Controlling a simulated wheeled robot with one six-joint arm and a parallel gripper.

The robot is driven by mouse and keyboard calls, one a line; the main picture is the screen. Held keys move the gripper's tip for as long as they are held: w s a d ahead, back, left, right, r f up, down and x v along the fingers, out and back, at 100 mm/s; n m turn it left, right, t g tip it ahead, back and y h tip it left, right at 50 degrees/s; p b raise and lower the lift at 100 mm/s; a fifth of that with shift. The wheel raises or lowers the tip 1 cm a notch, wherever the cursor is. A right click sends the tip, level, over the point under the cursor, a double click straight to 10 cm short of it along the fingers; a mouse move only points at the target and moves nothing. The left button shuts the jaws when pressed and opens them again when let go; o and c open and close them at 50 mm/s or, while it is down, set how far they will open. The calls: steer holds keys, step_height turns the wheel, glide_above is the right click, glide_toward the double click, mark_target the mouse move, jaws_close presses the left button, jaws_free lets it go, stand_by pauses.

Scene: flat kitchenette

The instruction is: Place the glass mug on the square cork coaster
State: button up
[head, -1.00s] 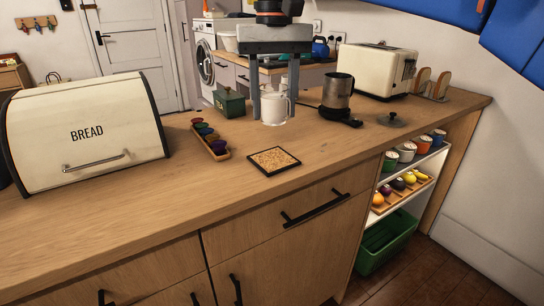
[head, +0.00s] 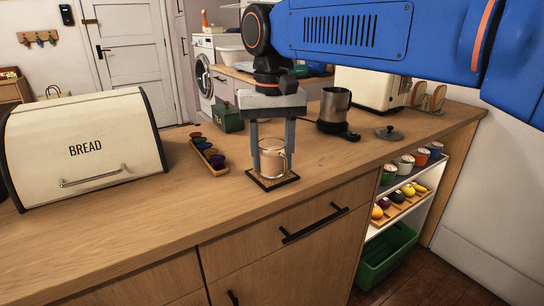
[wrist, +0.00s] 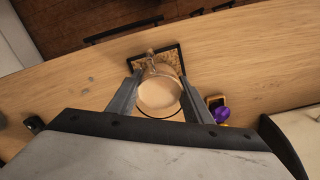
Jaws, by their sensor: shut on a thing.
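The glass mug (head: 271,160) is clear and upright, and it looks tan where the cork shows through it. My gripper (head: 272,165) points down and is shut on the mug, one finger on each side. The square cork coaster (head: 289,181) has a black rim and lies on the counter directly below the mug, partly hidden by it. The wrist view shows the mug (wrist: 158,94) between my fingers, with the coaster (wrist: 174,56) around its handle side. I cannot tell whether the mug's base touches the cork.
A tray of small coloured cups (head: 209,157) is left of the coaster, with the bread box (head: 85,150) beyond. A metal pot on a black base (head: 336,110), a dark lid (head: 385,133) and a toaster (head: 365,94) stand at the back right. The counter's front edge is close.

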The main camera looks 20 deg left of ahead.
steer(key=o, duration=1.2)
steer(key=shift+f, duration=0.1)
step_height(320, 180, up, 12)
